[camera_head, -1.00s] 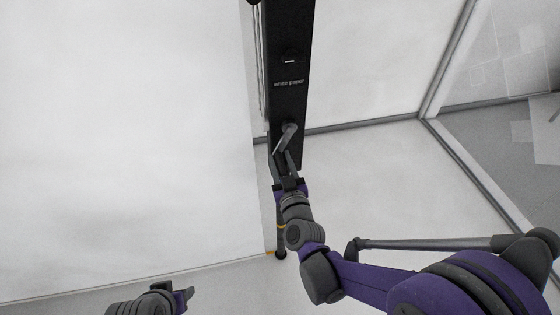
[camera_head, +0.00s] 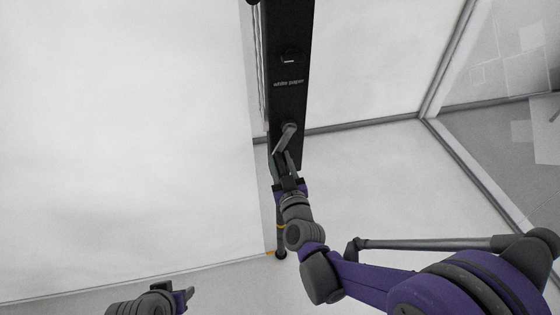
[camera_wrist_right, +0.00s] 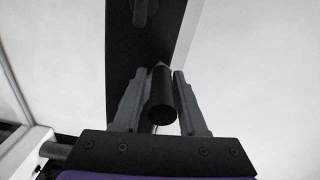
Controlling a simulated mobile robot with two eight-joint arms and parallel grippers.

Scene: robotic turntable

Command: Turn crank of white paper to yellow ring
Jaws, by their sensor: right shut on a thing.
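The crank (camera_head: 288,136) is a grey lever on a black upright panel (camera_head: 289,105) lettered "white paper". My right gripper (camera_head: 284,158) is at the crank's lower end. In the right wrist view, the fingers of that gripper (camera_wrist_right: 160,90) are on both sides of the crank's dark round handle (camera_wrist_right: 161,97) and are shut on it. The white paper (camera_head: 125,130) hangs as a large sheet at the left.
A second small dark knob (camera_head: 290,57) sits higher on the panel. White walls and a pale floor surround it. A grey frame (camera_head: 450,140) with a glass pane stands at the right. The floor (camera_head: 400,180) right of the panel is clear.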

